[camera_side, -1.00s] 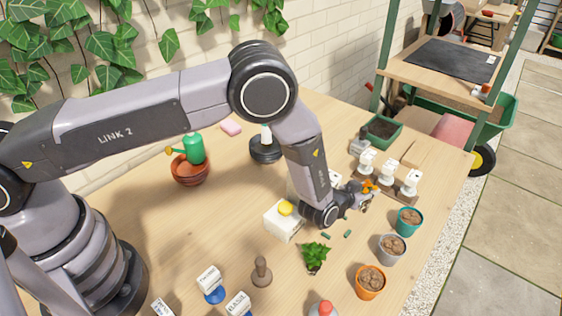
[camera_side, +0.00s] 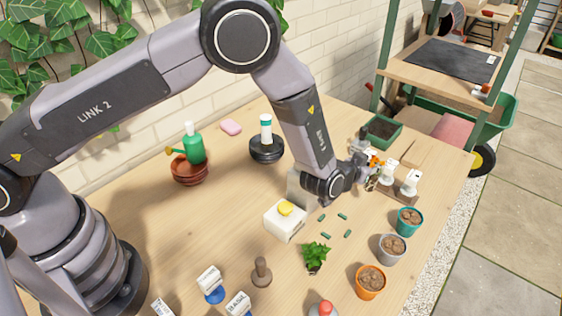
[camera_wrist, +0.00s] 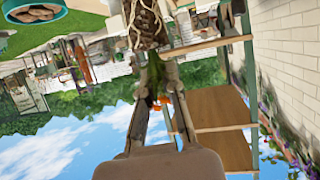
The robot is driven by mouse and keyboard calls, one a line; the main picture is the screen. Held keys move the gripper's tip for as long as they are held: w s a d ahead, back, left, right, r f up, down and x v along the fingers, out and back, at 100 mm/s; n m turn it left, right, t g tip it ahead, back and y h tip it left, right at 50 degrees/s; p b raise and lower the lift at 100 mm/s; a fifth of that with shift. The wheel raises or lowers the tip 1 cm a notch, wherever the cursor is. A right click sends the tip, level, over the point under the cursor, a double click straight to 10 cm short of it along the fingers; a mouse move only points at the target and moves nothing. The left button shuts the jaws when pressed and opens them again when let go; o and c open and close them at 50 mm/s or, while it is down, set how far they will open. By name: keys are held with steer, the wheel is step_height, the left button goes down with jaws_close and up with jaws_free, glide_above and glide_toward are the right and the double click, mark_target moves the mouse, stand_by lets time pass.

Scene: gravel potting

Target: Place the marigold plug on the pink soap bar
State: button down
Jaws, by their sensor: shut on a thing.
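The marigold plug shows orange petals (camera_side: 376,161) at the end of my gripper (camera_side: 370,172) in the side view, above the white stamps' wooden rack. In the wrist view my gripper (camera_wrist: 157,72) is shut on the marigold plug; its brown root ball (camera_wrist: 147,22) with pale roots is at the top and orange petals show between the fingers. The plug's outline is partly hidden by the fingers in the side view. The pink soap bar (camera_side: 231,127) lies on the table near the wall, far to the left of my gripper, with nothing on it.
A dark round base with a white bottle (camera_side: 266,147) stands between soap and arm. A white block with a yellow piece (camera_side: 285,222), small green pieces, a plant (camera_side: 315,256) and several pots occupy the front right.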

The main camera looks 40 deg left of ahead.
step_height(320, 180, up, 14)
steer(key=w+a+n+y, duration=0.2)
steer(key=a, duration=2.8)
steer(key=s+a, duration=1.4)
steer(key=a, duration=0.2)
glide_above(230, 124)
step_height(230, 124, down, 18)
steer(key=shift+w+r, duration=0.1)
steer(key=shift+r, duration=0.05)
steer(key=shift+f, duration=0.35)
